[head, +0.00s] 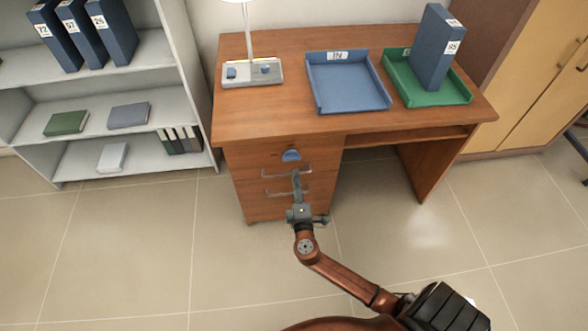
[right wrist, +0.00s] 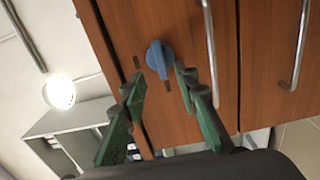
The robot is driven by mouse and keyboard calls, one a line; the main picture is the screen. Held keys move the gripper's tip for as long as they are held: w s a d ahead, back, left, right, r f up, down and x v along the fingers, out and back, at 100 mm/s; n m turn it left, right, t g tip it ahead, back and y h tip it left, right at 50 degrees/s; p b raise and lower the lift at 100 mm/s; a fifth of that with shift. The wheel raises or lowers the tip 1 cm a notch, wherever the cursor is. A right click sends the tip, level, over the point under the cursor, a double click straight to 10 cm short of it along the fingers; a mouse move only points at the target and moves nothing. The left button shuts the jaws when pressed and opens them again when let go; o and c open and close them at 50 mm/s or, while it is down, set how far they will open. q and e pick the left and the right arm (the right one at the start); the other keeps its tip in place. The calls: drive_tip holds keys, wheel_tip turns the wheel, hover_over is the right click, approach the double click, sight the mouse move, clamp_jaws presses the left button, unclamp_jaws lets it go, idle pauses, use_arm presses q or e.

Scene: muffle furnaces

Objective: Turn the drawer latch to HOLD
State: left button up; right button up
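The drawer latch is a blue knob (head: 291,155) on the upper drawer front of the brown desk. It also shows in the right wrist view (right wrist: 159,58), with small dark marks on the wood around it. My right gripper (head: 297,178) is in front of the drawers, just below the latch in the head view. In the right wrist view its two green fingers (right wrist: 159,82) are apart, with the latch just beyond and between their tips. No contact with the latch is clear. No HOLD lettering is readable. My left gripper is not in view.
Metal drawer handles (head: 287,173) are close to my right gripper. A blue tray (head: 349,95), a green tray (head: 448,98) with a blue binder (head: 438,45), and a lamp base (head: 252,74) are on the desk. A grey shelf (head: 140,105) stands left. The floor in front is clear.

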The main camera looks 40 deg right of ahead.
drive_tip(key=shift+v, duration=2.05)
